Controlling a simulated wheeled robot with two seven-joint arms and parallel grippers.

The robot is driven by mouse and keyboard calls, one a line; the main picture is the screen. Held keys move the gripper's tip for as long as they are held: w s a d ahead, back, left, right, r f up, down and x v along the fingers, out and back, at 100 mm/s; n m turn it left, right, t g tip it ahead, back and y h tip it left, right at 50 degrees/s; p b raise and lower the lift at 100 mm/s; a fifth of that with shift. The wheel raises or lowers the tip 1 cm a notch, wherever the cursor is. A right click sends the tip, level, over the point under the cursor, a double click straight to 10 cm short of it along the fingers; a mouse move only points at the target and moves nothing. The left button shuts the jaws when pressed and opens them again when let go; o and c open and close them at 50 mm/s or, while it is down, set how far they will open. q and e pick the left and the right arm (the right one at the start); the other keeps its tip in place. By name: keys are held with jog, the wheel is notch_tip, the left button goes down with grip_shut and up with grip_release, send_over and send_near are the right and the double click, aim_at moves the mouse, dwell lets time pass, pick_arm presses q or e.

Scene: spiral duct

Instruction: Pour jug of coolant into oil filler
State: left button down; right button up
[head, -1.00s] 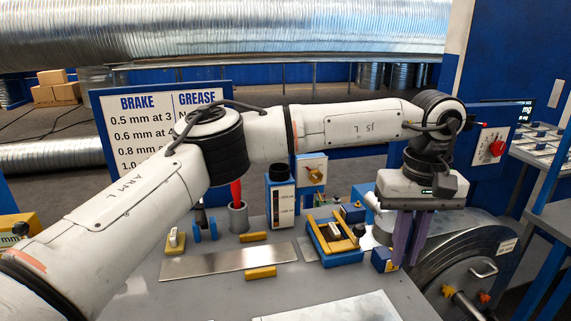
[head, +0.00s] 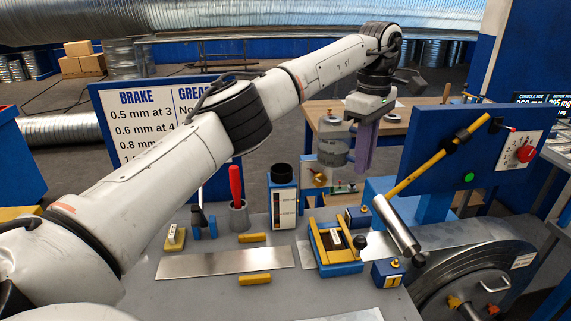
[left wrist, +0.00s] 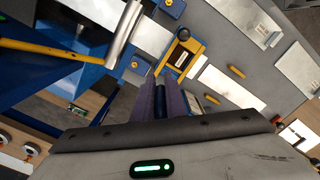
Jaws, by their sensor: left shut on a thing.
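My left gripper (head: 367,145) is raised above the far edge of the bench, its purple fingers pointing down. It is shut on a grey jug-like container (head: 334,142), which hangs upright to the left of the fingers. In the left wrist view the fingers (left wrist: 172,98) are close together, and the jug cannot be made out there. A black-topped unit with a white marked scale (head: 283,200) stands on the bench, lower left of the jug and apart from it. I cannot tell for certain which part is the oil filler. My right gripper is not in view.
A silver cylinder (head: 397,226) with a yellow bar (head: 440,155) slants up right of the gripper. A blue and yellow fixture (head: 335,245), a cup with a red-handled tool (head: 238,215) and a flat metal plate (head: 225,263) lie on the bench. A large drum stands right.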

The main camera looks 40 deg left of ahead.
aim_at(341, 130)
pick_arm(q)
jog(key=shift+s+r, duration=0.1)
jog(key=shift+s+a+r+t+h, duration=0.4)
jog(key=shift+a+r+t+h, duration=0.25)
jog(key=shift+r+h, duration=0.3)
jog(key=shift+s+a+r+t+h, duration=0.4)
jog(key=shift+a+r+t+h, duration=0.3)
jog(key=shift+h, duration=0.4)
jog(key=shift+s+a+r+t+h, duration=0.4)
jog(key=shift+a+r+t+h, duration=0.15)
jog(key=shift+r+h, duration=0.45)
jog(key=shift+s+a+f+h+b, duration=0.1)
jog(key=shift+f+h+b, duration=0.15)
jog(key=shift+b, duration=0.8)
jog(key=shift+r+t, duration=0.3)
jog(key=shift+r, duration=0.1)
jog(key=shift+s+a+r+h+b, duration=0.1)
jog(key=shift+h+b, duration=0.2)
jog(key=shift+b, duration=0.55)
jog(key=shift+s+a+t+h+b, duration=0.15)
jog(key=shift+t+h+b, duration=0.2)
jog(key=shift+b, duration=0.45)
